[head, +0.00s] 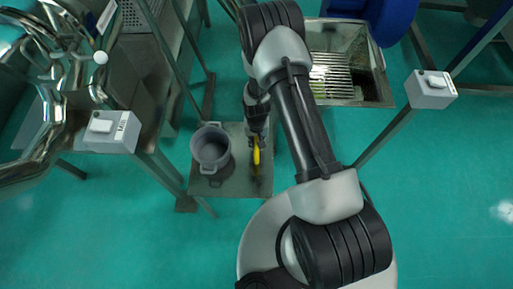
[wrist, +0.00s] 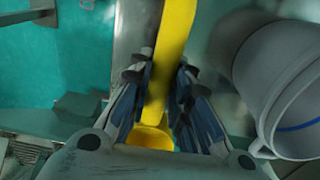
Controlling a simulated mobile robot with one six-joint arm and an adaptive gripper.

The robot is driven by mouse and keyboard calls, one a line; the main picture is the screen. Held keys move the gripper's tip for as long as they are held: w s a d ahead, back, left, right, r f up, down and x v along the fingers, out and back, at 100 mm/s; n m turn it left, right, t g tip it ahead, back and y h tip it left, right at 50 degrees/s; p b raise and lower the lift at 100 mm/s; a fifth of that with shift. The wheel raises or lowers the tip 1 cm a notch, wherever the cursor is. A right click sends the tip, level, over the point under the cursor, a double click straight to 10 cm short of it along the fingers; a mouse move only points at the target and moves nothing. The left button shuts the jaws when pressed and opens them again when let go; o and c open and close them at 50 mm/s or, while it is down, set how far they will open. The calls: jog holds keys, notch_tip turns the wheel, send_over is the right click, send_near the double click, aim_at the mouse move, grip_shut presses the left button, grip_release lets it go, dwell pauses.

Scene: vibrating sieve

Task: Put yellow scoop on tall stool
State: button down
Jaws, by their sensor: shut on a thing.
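The yellow scoop (head: 256,156) hangs below my gripper (head: 257,138) in the head view, over the right part of a grey metal stool-like top (head: 232,185). In the wrist view my gripper (wrist: 161,75) is shut on the scoop. The scoop's long yellow handle (wrist: 176,30) runs up between the fingers, and a rounded yellow part (wrist: 152,137) shows below them. I cannot tell whether the scoop touches the top. My fingers and arm hide part of it.
A grey pot (head: 210,148) stands on the same top, left of the scoop; it is close on the right in the wrist view (wrist: 285,85). Control boxes stand at left (head: 112,131) and right (head: 430,89). A slatted metal bin (head: 375,75) is behind. The green floor in front is clear.

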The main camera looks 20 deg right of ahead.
jog(key=shift+f+b, duration=0.65)
jog(key=shift+f, duration=1.55)
jog(key=shift+f, duration=0.2)
jog(key=c, duration=1.5)
grip_release()
jog(key=shift+r, duration=0.1)
